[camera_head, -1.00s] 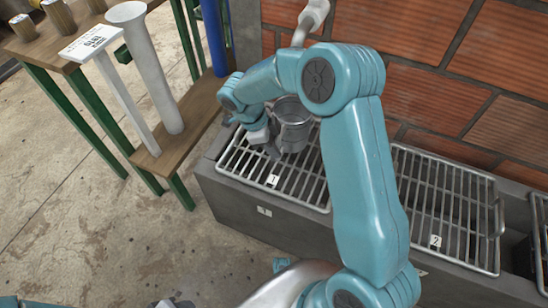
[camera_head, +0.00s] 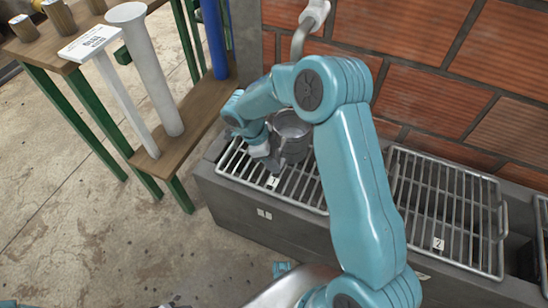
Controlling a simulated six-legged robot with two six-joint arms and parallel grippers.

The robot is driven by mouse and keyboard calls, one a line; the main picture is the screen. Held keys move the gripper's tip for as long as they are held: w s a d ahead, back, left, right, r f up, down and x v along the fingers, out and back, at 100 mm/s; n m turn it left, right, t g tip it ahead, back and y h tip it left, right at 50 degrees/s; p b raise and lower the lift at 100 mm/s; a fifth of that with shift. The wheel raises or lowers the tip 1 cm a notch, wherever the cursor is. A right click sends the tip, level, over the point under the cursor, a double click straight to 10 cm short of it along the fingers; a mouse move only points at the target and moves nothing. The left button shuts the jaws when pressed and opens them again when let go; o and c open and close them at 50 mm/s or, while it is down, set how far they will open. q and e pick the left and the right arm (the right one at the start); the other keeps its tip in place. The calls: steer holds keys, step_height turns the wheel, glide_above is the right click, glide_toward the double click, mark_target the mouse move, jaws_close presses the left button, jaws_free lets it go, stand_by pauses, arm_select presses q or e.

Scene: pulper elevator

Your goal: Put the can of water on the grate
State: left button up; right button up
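A grey metal can (camera_head: 293,124) stands upright at the grate labelled 1 (camera_head: 313,190), at its back right part. I cannot tell whether the can's bottom touches the bars. The inside of the can is partly visible from above, but I cannot make out water. My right gripper (camera_head: 270,158) is at the can's left front side and appears shut on it. My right arm hides the can's right edge and part of the grate. My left gripper is not clearly in view.
A second grate (camera_head: 447,205), labelled 2, lies to the right on the same grey trough (camera_head: 262,216). A tap with a bent pipe (camera_head: 298,42) is on the brick wall (camera_head: 440,70). A wooden shelf with green legs (camera_head: 100,115) and a white funnel tube (camera_head: 150,75) stand left.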

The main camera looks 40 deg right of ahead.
steer(key=shift+r, duration=0.1)
steer(key=p+v, duration=0.3)
steer(key=v, duration=0.9)
steer(key=s+a+f+n+y, duration=0.3)
steer(key=a+f+n, duration=0.25)
steer(key=f, duration=0.25)
steer(key=s+a+f+n+y, duration=0.2)
steer(key=s+a+f+n, duration=0.25)
steer(key=f+n, duration=0.25)
steer(key=s+a+f+n+t+y, duration=0.1)
steer(key=s+a+f+n, duration=0.2)
steer(key=s+n, duration=0.3)
steer(key=s+a+f+n+t+y, duration=0.1)
steer(key=s+a+f+n+t, duration=0.1)
steer(key=s+n, duration=0.4)
steer(key=shift+s+a+f+t, duration=0.2)
steer(key=shift+a+f+t, duration=0.1)
steer(key=shift+a+f, duration=0.45)
steer(key=shift+d, duration=0.1)
